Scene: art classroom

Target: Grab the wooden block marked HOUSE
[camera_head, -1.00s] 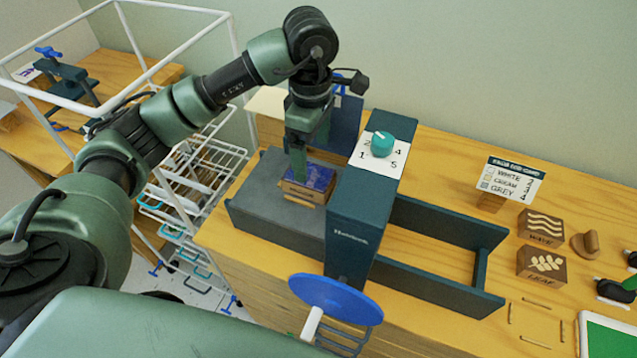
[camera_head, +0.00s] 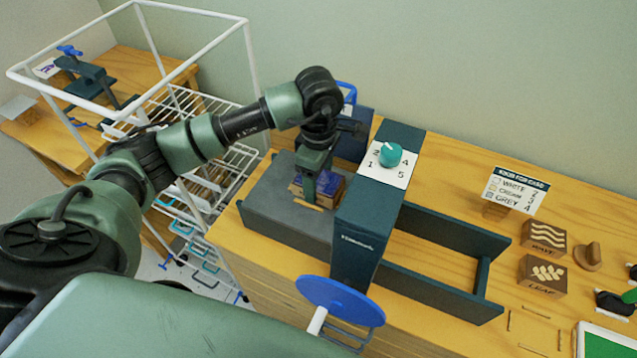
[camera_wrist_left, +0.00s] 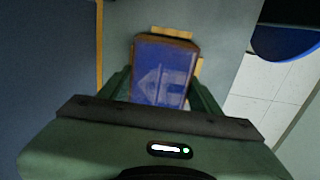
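The wooden block marked HOUSE (camera_head: 331,184) sits on the grey bed of the press (camera_head: 272,198), blue face up. In the left wrist view the block (camera_wrist_left: 163,72) shows a pale house-like outline on its blue top. My left gripper (camera_head: 316,190) is down at the block, pointing downward. In the left wrist view its two fingers (camera_wrist_left: 163,88) stand on either side of the block, close to its sides. I cannot tell whether they press on it. The block's front lettering is mostly hidden by a finger. My right gripper is not in view.
The press's dark upright (camera_head: 366,225) with a teal dial stands close right of the block; its blue handwheel (camera_head: 340,300) is in front. Blocks marked WAVE (camera_head: 543,236) and LEAF (camera_head: 542,275) stand farther right. A white wire rack (camera_head: 200,115) is at left.

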